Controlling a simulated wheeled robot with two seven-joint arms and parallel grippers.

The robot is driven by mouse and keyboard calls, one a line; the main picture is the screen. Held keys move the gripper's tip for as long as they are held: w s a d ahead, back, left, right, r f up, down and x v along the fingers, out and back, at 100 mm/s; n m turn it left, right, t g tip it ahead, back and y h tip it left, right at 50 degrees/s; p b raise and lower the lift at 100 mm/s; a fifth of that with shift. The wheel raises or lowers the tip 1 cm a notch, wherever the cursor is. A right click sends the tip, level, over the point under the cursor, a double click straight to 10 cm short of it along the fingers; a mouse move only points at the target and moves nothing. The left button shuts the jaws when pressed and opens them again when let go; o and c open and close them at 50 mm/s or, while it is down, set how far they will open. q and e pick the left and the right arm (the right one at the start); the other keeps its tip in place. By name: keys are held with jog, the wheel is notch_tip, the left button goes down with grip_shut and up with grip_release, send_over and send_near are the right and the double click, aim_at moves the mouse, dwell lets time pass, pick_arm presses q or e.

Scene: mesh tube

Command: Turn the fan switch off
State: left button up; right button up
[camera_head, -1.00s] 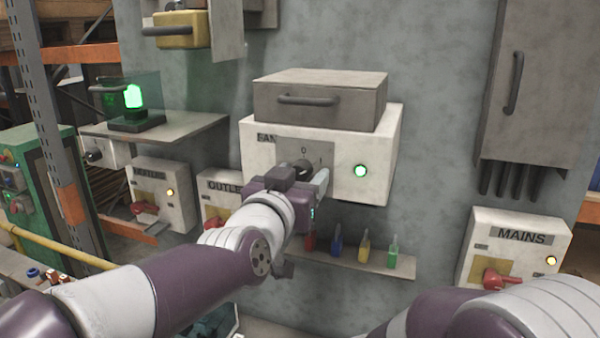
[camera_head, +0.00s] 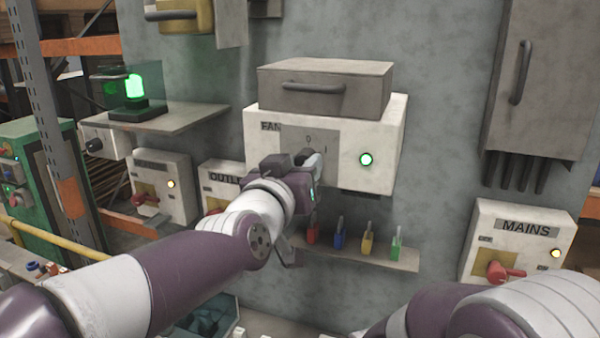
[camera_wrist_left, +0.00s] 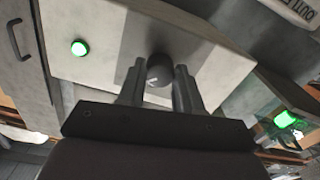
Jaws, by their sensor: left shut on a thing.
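The white fan box (camera_head: 262,145), labelled FAN, is on the grey wall. A grey plate on its front bears the marks 0 and I, and a green lamp (camera_head: 366,159) glows at its right. My left gripper (camera_head: 299,160) is at that plate and hides most of the switch in the head view. In the left wrist view, the dark round switch knob (camera_wrist_left: 159,66) sits between the two fingers of my left gripper (camera_wrist_left: 160,78), which is shut on it. The knob's exact setting is hard to read. My right gripper is out of view.
A grey lidded box (camera_head: 325,88) sits on the fan box. Below is a shelf (camera_head: 355,254) with several small coloured items. The MAINS box (camera_head: 525,252) with a red handle is at right; the OUTLET box (camera_head: 226,180) is left. A lit green beacon (camera_head: 134,86) stands farther left.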

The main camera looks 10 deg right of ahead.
pick_arm(q)
jog(key=n+b, duration=0.3)
jog(key=n, duration=0.6)
jog(key=shift+r+n, duration=0.1)
jog(key=shift+n, duration=0.3)
dwell(0.4)
jog(key=o, duration=1)
jog(key=shift+o, duration=0.2)
jog(key=v, duration=1.2)
jog(key=shift+s+a, duration=0.15)
jog(key=shift+s, duration=0.15)
